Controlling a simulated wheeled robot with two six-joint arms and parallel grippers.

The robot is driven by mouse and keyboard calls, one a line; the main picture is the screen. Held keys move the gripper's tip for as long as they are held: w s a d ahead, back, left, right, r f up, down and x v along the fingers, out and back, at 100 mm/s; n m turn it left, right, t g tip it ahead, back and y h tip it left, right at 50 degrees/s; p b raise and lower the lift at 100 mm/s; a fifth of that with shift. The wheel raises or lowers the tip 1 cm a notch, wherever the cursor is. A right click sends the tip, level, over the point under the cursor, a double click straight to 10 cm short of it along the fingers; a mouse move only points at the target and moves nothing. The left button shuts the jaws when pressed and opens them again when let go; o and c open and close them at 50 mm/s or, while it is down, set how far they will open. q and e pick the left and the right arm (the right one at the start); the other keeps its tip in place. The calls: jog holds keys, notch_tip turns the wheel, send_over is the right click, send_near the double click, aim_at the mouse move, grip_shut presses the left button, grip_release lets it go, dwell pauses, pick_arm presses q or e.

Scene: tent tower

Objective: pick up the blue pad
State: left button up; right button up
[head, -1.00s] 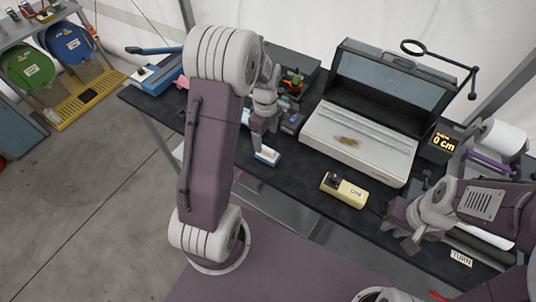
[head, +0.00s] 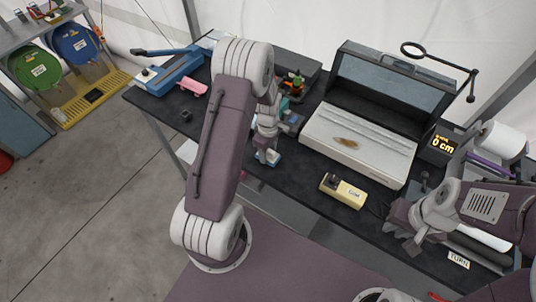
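A small blue and white pad (head: 274,158) lies near the front edge of the dark table in the head view, largely covered by my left gripper. My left gripper (head: 266,154) points down at the pad, with its fingertips at or around it. The view is too small to tell whether the fingers are closed on it or whether it is lifted. My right gripper (head: 397,236) hangs over the right front part of the table, fingers apart and nothing seen between them.
A yellow box (head: 343,190) lies right of the pad. Behind it stands an open metal case (head: 358,141). A display reading 0 cm (head: 443,145) and a paper roll (head: 502,139) are at right. A pink object (head: 193,88) and a blue lever tool (head: 168,72) are at left.

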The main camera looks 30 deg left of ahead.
pick_arm(q)
jog(key=c, duration=0.6)
jog(key=shift+r, duration=0.55)
jog(key=shift+c, duration=0.2)
notch_tip(320, 180, up, 3)
jog(key=shift+w+f+b, duration=0.1)
jog(key=shift+f+b, duration=0.1)
jog(key=shift+b, duration=0.15)
jog(key=s+d+r+b, duration=0.1)
jog(key=s+d+r, duration=0.6)
jog(key=d, duration=0.2)
jog(key=shift+d+r, duration=0.15)
jog(key=shift+d, duration=0.1)
